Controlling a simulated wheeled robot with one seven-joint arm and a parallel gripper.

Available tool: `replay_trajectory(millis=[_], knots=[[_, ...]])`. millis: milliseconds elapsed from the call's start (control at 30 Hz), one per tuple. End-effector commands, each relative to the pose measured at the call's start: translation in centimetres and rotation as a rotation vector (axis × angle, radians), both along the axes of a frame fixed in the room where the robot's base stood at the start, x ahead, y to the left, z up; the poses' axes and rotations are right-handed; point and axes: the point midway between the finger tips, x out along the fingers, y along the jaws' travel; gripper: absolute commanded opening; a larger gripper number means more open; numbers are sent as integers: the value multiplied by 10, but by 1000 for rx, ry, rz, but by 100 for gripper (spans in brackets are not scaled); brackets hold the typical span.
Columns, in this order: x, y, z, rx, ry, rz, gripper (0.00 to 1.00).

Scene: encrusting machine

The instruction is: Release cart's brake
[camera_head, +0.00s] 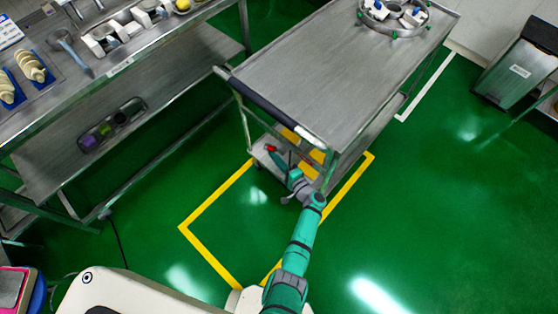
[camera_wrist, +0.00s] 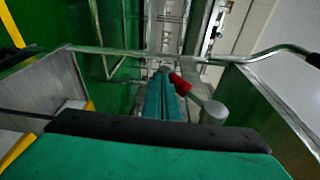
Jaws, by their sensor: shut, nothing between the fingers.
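The metal cart (camera_head: 335,75) stands inside yellow floor markings, its dark-gripped handle (camera_head: 262,104) on the near left side. A lever with a red end (camera_head: 271,148) sits low at the cart's near end, by the lower shelf. In the wrist view the red end (camera_wrist: 180,84) is on a grey rod that runs to a round grey post (camera_wrist: 213,112). My gripper (camera_head: 274,155) is low at this end of the cart. In the wrist view my teal fingers (camera_wrist: 163,78) are together and empty, just left of the red end. I cannot tell whether they touch it.
A steel workbench (camera_head: 120,58) with trays and tools runs along the left. A round metal ring part (camera_head: 393,33) lies on the cart top. A grey bin (camera_head: 517,72) stands at far right. Green floor right of the cart is clear.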

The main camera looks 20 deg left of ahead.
Motion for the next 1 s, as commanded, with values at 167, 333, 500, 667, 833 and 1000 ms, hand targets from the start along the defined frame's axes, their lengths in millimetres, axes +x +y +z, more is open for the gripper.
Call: replay_trajectory(millis=[167, 333, 500, 667, 833, 1000], knots=[[5, 11, 6, 0, -2, 2, 0], [8, 17, 11, -1, -1, 0, 0], [11, 23, 15, 50, -20, 1, 0], [12, 26, 20, 120, -51, 0, 0], [13, 29, 24, 125, -58, 1, 0], [14, 31, 27, 124, -57, 0, 0]])
